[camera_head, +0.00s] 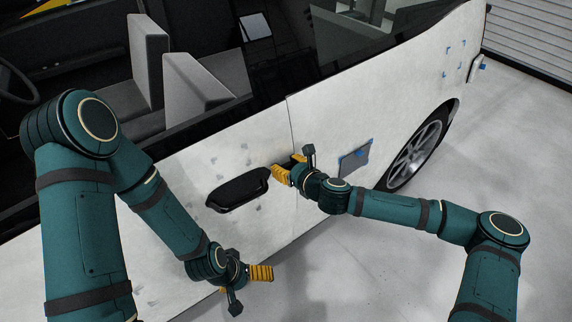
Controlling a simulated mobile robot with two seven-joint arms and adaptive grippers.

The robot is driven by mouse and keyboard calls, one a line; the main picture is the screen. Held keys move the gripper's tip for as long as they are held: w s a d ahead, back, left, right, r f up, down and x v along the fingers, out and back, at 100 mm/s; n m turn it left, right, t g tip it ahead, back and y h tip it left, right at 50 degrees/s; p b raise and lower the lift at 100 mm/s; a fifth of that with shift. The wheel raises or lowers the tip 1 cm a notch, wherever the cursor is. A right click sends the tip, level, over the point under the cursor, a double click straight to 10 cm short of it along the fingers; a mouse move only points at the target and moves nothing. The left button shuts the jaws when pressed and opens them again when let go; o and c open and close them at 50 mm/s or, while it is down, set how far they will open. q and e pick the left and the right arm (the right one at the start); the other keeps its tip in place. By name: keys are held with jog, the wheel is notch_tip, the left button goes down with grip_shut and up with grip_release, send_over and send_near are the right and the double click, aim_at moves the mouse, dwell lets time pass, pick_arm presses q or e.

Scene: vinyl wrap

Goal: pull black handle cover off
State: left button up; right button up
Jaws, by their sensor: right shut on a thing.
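The black handle (238,190) sits on the white car door (190,175), a dark, elongated shape tilted up to the right. My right gripper (290,167) is just right of it, in front of the door seam. Its yellow fingers are shut on a small black piece that looks like the black handle cover (297,160); the fingers hide most of it. My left gripper (243,281) is low in front of the door, below the handle. Its yellow fingers look spread apart, with nothing seen between them.
A grey panel with blue tape (355,160) is on the car side right of my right gripper. The rear wheel (417,148) is farther right. Car seats (150,60) show through the open window. The pale floor (400,265) at lower right is clear.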

jog(key=shift+s+d, duration=0.3)
jog(key=shift+s, duration=0.05)
jog(key=p+v, duration=0.2)
jog(key=v, duration=0.4)
jog(key=shift+s+d+f, duration=0.2)
jog(key=shift+s+f, duration=0.05)
jog(key=shift+s, duration=0.1)
dwell(0.9)
dwell(0.5)
jog(key=s+d+m+t+h, duration=0.2)
jog(key=d+m+h, duration=0.5)
jog(key=d, duration=0.6)
jog(key=shift+d+r+t+h, duration=0.3)
jog(key=shift+t+h, duration=0.1)
jog(key=shift+h, duration=0.4)
